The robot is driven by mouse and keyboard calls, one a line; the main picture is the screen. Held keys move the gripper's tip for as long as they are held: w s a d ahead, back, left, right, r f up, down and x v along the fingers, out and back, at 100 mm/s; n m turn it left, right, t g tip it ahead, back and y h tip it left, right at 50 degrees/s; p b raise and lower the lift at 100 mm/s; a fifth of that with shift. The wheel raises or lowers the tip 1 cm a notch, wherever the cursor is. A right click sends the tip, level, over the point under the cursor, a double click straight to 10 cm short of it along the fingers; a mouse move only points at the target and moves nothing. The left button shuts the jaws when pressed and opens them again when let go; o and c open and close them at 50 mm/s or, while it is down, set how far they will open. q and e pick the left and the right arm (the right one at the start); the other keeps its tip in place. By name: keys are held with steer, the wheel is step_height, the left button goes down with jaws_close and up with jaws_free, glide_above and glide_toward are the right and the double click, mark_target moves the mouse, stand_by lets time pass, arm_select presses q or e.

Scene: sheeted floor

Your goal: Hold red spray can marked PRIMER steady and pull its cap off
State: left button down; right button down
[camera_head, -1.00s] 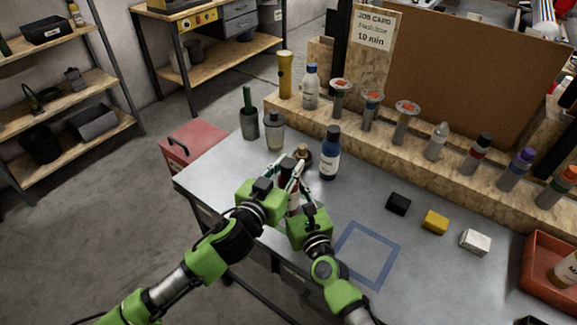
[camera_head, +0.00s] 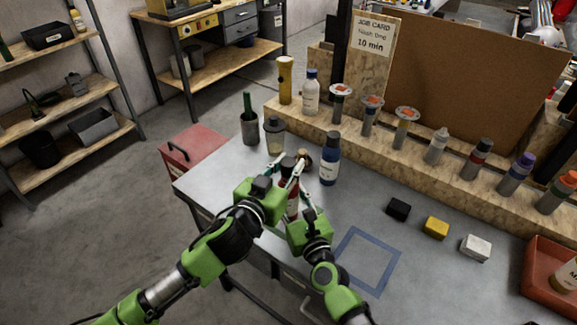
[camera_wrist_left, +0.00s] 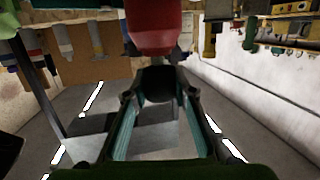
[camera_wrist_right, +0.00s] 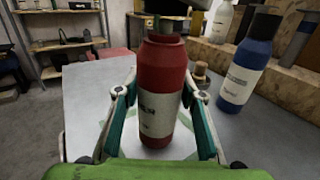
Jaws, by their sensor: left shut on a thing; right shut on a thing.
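The red spray can (camera_wrist_right: 160,90) stands upright between the fingers of my right gripper (camera_wrist_right: 155,98), which is shut on its body. Dark lettering on its pale label is partly visible and turned sideways. In the head view the can (camera_head: 292,203) is mostly hidden by my grippers. My left gripper (camera_wrist_left: 158,92) is shut on the black cap (camera_wrist_left: 158,82), directly in line with the can's top (camera_wrist_left: 153,30). A narrow gap seems to show between cap and can; I cannot tell whether they still touch. The dark cap top also shows in the head view (camera_head: 288,162).
A blue bottle (camera_head: 330,160) and a small brown-topped item (camera_head: 304,157) stand close behind the can. A blue square outline (camera_head: 367,262) on the bench is empty. Three blocks (camera_head: 436,227) lie right.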

mark_target(288, 161)
arm_select(q)
steer(key=shift+r, duration=2.05)
arm_select(e)
steer(key=c, duration=1.3)
jaws_free()
steer(key=shift+o, duration=0.2)
steer(key=v, duration=1.1)
steer(key=shift+s+d, duration=0.1)
steer(key=shift+s, duration=0.4)
arm_select(q)
steer(key=shift+f, duration=0.1)
